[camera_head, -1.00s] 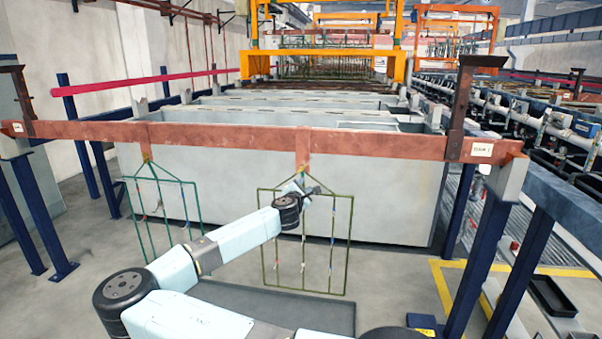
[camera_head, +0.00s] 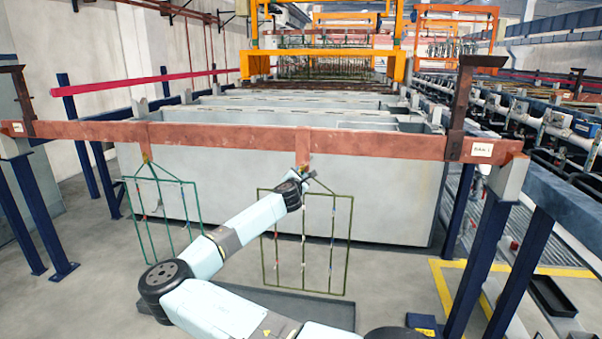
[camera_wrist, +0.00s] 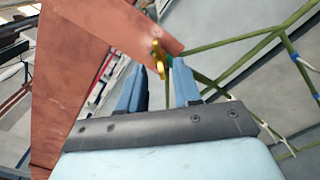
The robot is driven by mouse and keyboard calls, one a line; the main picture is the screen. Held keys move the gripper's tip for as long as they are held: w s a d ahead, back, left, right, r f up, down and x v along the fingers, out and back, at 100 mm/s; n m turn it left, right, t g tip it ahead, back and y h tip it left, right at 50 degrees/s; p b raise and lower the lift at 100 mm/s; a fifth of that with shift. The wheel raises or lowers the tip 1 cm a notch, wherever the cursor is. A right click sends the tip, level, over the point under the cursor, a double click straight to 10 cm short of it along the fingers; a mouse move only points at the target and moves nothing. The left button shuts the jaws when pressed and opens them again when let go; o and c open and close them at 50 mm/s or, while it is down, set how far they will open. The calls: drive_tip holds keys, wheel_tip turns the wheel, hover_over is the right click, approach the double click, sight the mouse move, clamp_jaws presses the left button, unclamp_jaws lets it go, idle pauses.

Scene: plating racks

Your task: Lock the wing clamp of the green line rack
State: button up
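Two wire racks hang from a copper-coloured bar (camera_head: 225,138): a brighter green rack (camera_head: 197,203) at left and an olive-green rack (camera_head: 350,240) at right. My gripper (camera_head: 312,176) is at the top of the right rack, just below the bar. In the wrist view, my gripper (camera_wrist: 157,80) has its two blue fingers apart with nothing between them. A brass wing clamp (camera_wrist: 159,58) shows just beyond the fingertips, near the bar's edge. The olive rack's frame (camera_wrist: 240,62) runs off to the right. I cannot tell whether a finger touches the clamp.
A large grey tank (camera_head: 390,190) stands behind the racks. A dark tray (camera_head: 320,309) lies on the floor below the right rack. Blue posts (camera_head: 483,265) support the bar at right. The floor between the racks and the left posts is clear.

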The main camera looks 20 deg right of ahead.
sight(305, 165)
drive_tip(key=shift+x, duration=1.5)
drive_tip(key=shift+c, duration=0.5)
clamp_jaws()
